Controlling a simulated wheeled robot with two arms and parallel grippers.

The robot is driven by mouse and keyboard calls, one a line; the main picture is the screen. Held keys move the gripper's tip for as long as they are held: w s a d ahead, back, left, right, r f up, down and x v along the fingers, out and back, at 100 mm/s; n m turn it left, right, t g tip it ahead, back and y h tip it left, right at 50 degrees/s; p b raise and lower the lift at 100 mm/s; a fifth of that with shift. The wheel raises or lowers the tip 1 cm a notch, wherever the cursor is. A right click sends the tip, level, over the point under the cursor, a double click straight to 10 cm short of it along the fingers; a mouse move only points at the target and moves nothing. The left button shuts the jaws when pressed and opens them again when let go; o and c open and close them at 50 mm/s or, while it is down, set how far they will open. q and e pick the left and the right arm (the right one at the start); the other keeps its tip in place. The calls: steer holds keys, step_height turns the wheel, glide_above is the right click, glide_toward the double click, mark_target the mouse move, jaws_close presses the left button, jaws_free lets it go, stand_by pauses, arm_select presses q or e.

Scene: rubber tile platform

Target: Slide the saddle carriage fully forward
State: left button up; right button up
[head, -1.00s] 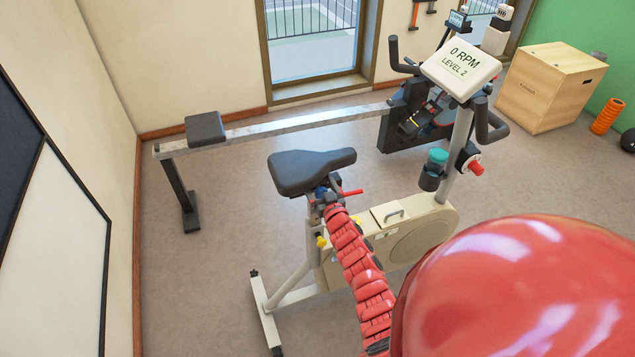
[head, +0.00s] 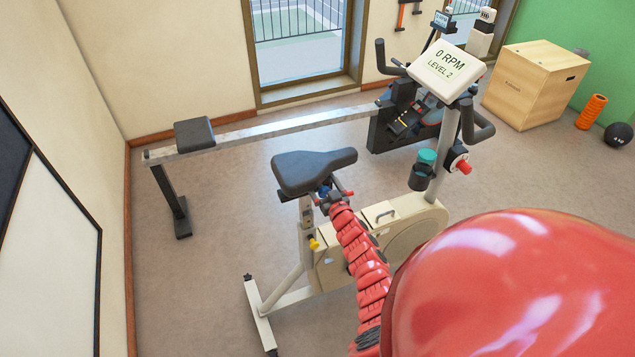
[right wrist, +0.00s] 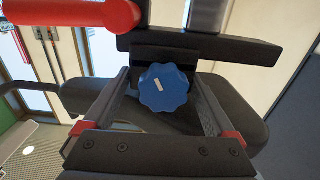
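The exercise bike's black saddle (head: 312,170) sits at the picture's middle in the head view, nose to the right. Beneath it, my right gripper (head: 328,197) reaches up from below on my red segmented arm. In the right wrist view, a blue lobed knob (right wrist: 163,88) lies between the two fingers of my right gripper (right wrist: 163,76). The fingers stand apart with gaps beside the knob; contact with the dark block (right wrist: 160,55) behind it cannot be told. A red lever (right wrist: 85,14) crosses the upper left there. My left gripper is not in view.
The bike's console (head: 447,70) reads 0 RPM, level 2. A bottle (head: 424,165) and a red knob (head: 462,166) are on the front post. A rowing machine's rail (head: 285,128) runs behind. A wooden box (head: 535,85) stands at the back right. The floor at left is clear.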

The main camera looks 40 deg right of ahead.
steer(key=shift+o, duration=0.6)
steer(key=shift+s+d, duration=0.1)
steer(key=shift+d, duration=0.2)
steer(key=shift+s, duration=0.1)
steer(key=shift+s+a+f, duration=0.2)
steer(key=shift+s, duration=0.35)
steer(key=b+v, duration=0.4)
steer(key=v, duration=1.2)
steer(key=shift+r+b, duration=0.15)
steer(key=shift+b, duration=0.25)
steer(key=shift+a, duration=0.1)
